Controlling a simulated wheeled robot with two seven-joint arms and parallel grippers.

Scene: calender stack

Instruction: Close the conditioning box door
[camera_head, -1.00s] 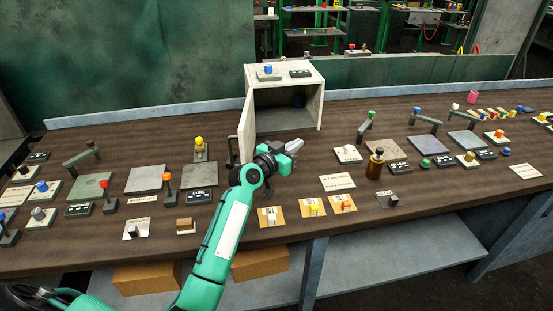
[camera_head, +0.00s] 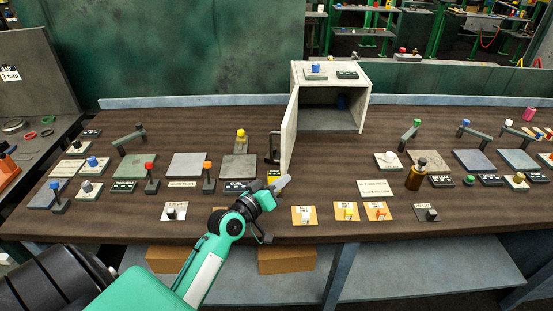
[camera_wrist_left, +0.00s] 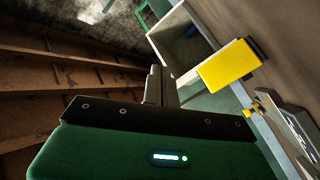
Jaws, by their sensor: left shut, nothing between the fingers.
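The conditioning box (camera_head: 365,98) is a pale box standing at the back of the bench, its front open to a dark inside. Its door (camera_head: 289,135) is hinged on the left and stands open, pointing towards me, with a dark handle (camera_head: 275,148) on its left face. My left gripper (camera_head: 284,183) is shut and empty, just in front of the door's near lower edge; I cannot tell if it touches the door. In the left wrist view the shut fingers (camera_wrist_left: 160,86) point towards a pale box-like shape, beside a large yellow block. My right gripper is not in view.
A blue-topped piece and a dark block lie on the box top. A brown bottle (camera_head: 415,176) stands to the right. Orange cards (camera_head: 344,212) with small parts lie near the front edge. Left of the door are a yellow-knobbed stand (camera_head: 241,142) and several plates and levers.

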